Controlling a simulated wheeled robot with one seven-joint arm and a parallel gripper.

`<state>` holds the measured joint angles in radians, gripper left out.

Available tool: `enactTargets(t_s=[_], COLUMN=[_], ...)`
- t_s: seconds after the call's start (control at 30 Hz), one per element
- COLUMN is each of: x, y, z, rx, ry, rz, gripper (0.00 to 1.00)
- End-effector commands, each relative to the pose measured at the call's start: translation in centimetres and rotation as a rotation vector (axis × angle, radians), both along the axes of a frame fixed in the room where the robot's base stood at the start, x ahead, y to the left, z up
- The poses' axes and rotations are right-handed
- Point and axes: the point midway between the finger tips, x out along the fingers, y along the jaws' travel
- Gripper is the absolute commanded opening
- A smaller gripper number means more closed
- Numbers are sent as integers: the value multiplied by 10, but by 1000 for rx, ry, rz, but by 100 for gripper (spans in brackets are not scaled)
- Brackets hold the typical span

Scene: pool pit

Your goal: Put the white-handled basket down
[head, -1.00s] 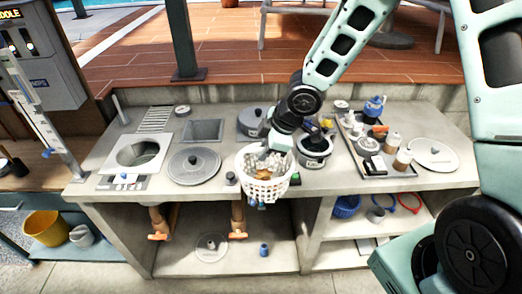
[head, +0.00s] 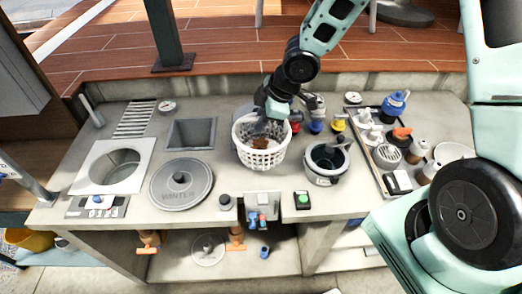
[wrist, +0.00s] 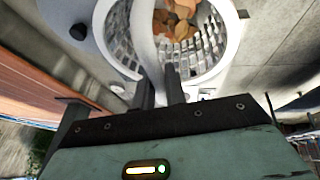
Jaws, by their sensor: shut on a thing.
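The white-handled basket (head: 262,156) is a white slotted basket with brown leaf-like bits inside. In the head view it is over the middle of the grey counter (head: 145,205), between the round WINTER lid and a dark pot. I cannot tell whether its bottom touches the counter. My gripper (head: 264,117) is above the basket, shut on its handle. In the wrist view the white handle (wrist: 143,40) runs between my two fingers (wrist: 160,90), with the basket (wrist: 232,22) and its brown contents beyond. The part of the handle in the grip is mostly hidden.
The WINTER lid (head: 181,187) lies to the left and the dark pot (head: 326,163) stands close on the right. Several coloured valves (head: 316,122) are behind. A tray (head: 375,165) of bottles is farther right. A grey fitting (head: 262,206) is at the front edge.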

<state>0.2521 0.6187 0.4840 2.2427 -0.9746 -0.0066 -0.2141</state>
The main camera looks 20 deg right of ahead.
Motion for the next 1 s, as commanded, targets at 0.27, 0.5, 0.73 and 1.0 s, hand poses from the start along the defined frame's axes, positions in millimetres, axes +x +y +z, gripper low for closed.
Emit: enactTargets(t_s=[0.27, 0.5, 0.73, 1.0], x=[0, -1, 0, 0], y=[1, 1, 0, 0], z=[-38, -69, -78, -82], rx=[0, 0, 0, 0], ry=[1, 2, -1, -1], rz=[1, 2, 0, 0], gripper=[0, 0, 0, 0])
